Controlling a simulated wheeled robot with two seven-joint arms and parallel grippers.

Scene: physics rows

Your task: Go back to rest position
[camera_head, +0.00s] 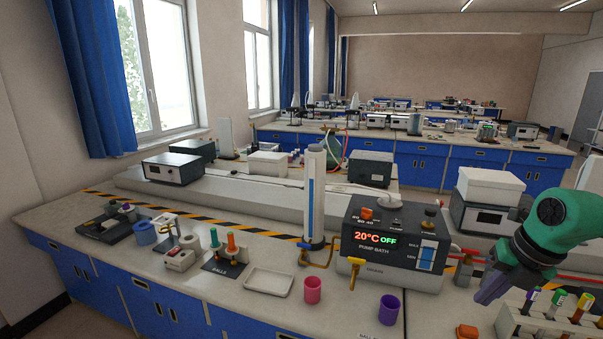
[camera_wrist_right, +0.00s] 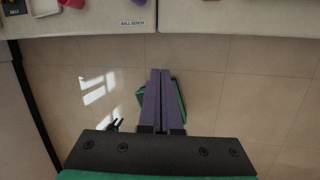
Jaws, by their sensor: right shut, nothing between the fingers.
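My right gripper (camera_head: 487,291) comes in from the right in the head view, above the bench near the front right. It is shut and empty. In the right wrist view its two purple fingers (camera_wrist_right: 160,100) lie together, with the tiled floor behind them and the bench edge beyond. My left gripper does not show in the head view.
The lab bench (camera_head: 200,270) holds a pump bath (camera_head: 395,245), a pink cup (camera_head: 312,290), a purple cup (camera_head: 389,309), a white tray (camera_head: 268,281) and a tube rack (camera_head: 545,325) close by my right gripper. The floor (camera_wrist_right: 240,90) before the bench looks mostly clear.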

